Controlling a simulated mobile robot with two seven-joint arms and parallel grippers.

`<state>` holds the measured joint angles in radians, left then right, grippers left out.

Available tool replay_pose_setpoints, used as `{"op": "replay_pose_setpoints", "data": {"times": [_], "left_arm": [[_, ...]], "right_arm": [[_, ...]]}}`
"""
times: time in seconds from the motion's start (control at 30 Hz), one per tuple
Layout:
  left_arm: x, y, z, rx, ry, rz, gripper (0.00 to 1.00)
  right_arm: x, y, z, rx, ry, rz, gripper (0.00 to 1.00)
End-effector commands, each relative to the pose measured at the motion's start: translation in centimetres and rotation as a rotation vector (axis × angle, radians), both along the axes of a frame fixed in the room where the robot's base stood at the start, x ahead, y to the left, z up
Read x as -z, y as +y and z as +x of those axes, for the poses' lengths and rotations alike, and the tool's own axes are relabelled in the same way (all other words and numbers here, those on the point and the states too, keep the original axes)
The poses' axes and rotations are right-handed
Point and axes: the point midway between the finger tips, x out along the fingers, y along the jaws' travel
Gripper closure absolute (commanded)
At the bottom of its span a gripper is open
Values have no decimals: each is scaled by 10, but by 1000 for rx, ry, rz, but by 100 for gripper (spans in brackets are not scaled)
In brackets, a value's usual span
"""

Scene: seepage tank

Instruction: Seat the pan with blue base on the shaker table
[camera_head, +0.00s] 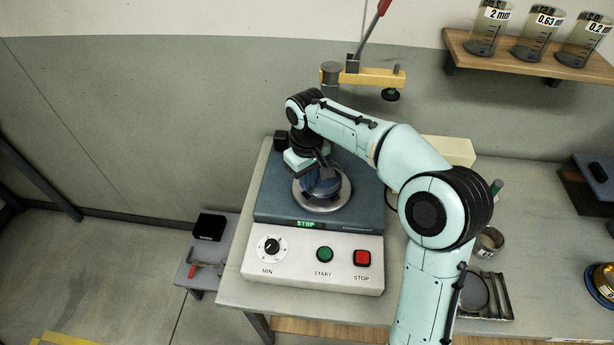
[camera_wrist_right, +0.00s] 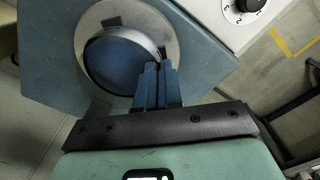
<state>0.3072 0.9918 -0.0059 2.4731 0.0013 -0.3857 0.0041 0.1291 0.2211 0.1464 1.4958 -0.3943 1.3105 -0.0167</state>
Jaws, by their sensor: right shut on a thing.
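The pan with blue base (camera_head: 329,190) is over the round steel plate (camera_head: 323,207) of the shaker table (camera_head: 275,195). In the right wrist view the pan (camera_wrist_right: 112,65) shows a blue inside and a thin silver rim, with the plate (camera_wrist_right: 88,25) around it. My right gripper (camera_head: 318,174) reaches down from above. Its blue fingers (camera_wrist_right: 157,72) are shut on the pan's rim. I cannot tell whether the pan rests flat on the plate or hovers slightly above. The arm partly hides the pan in the head view. My left gripper is out of view.
The shaker's front panel has a dial (camera_head: 271,246), a green START button (camera_head: 324,254) and a red STOP button (camera_head: 362,258). A clamp arm with a red lever (camera_head: 383,8) stands behind. A shelf (camera_head: 530,62) with labelled jars is at upper right.

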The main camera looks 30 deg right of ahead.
Motion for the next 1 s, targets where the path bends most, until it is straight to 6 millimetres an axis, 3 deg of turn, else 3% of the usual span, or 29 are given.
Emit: {"op": "replay_pose_setpoints", "data": {"times": [0.33,0.4,0.43,0.77,0.87,1.0], "left_arm": [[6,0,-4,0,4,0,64],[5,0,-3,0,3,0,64],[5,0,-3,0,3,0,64],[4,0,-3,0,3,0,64],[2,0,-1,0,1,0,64],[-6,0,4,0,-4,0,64]], "right_arm": [[9,0,0,0,1,0,100],[8,0,0,0,0,0,72],[8,0,0,0,0,0,65],[6,0,0,0,-1,0,65],[-4,0,1,0,-4,0,65],[-32,0,2,0,-7,0,65]]}}
